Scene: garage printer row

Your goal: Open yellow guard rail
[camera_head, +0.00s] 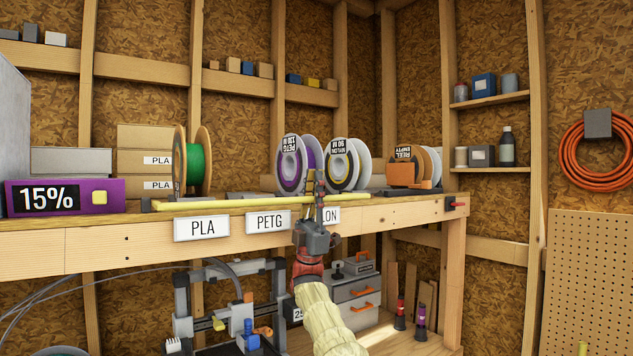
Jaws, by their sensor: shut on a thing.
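The yellow guard rail (235,203) is a long thin bar running along the front edge of the wooden shelf, above the PLA and PETG labels. Its left end is near the green spool, and its right part passes behind my gripper. My gripper (318,195) points up at the shelf's front edge, in front of the NYLON label, and is shut on the rail towards its right end. The fingers hide the exact contact. A small red and black catch (455,204) sits at the shelf's right front corner, apart from the visible rail.
A printer frame (182,308) stands below the shelf (110,248). Grey drawers (357,292) stand below too.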

